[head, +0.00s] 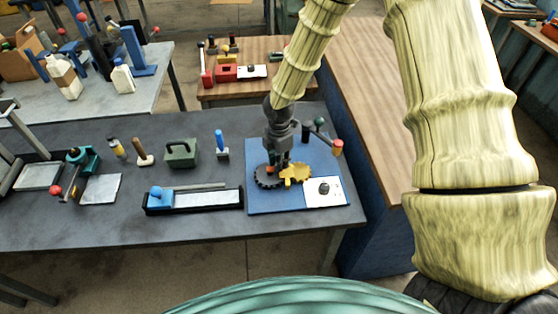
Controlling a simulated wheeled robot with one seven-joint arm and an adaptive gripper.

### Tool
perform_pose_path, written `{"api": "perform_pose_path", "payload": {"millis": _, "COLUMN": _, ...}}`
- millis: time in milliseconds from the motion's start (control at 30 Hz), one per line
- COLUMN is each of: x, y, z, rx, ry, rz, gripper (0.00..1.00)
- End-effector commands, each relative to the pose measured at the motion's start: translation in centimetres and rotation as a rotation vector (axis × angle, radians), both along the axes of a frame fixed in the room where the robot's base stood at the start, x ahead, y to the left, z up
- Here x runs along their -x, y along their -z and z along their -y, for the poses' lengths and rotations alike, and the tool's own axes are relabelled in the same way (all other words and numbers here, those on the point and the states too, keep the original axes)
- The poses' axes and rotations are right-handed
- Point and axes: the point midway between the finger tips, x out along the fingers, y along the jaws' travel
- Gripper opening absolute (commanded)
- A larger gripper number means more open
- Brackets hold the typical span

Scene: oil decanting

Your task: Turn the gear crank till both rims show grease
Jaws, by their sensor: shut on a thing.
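A dark toothed gear (266,182) and a yellow gear (298,174) lie side by side on a blue board (258,204) at the right end of the grey bench. My gripper (278,158) points down over the gears, its fingers shut on the gear crank. The crank is mostly hidden by the fingers; a small orange-red part shows at their tips. The gears' rims are too small here to tell whether they carry grease.
A white plate with a black knob (324,189) lies at the board's front right. A red-topped post (338,148) and a green ball (319,121) stand close right of my gripper. A blue-handled tool (221,145) and a long black tray (152,207) stand left.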

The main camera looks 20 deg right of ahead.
Motion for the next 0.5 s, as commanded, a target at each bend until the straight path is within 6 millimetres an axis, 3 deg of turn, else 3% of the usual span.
{"api": "perform_pose_path", "payload": {"millis": 33, "x": -0.09, "y": -0.06, "z": 0.1, "rx": 0.001, "ry": 0.001, "rz": 0.001, "gripper": 0.21}}
{"api": "perform_pose_path", "payload": {"millis": 167, "x": -0.07, "y": -0.05, "z": 0.07, "rx": 0.001, "ry": 0.001, "rz": 0.001, "gripper": 0.43}}
{"api": "perform_pose_path", "payload": {"millis": 500, "x": -0.03, "y": -0.17, "z": 0.01, "rx": 0.0, "ry": 0.001, "rz": 0.001, "gripper": 0.43}}
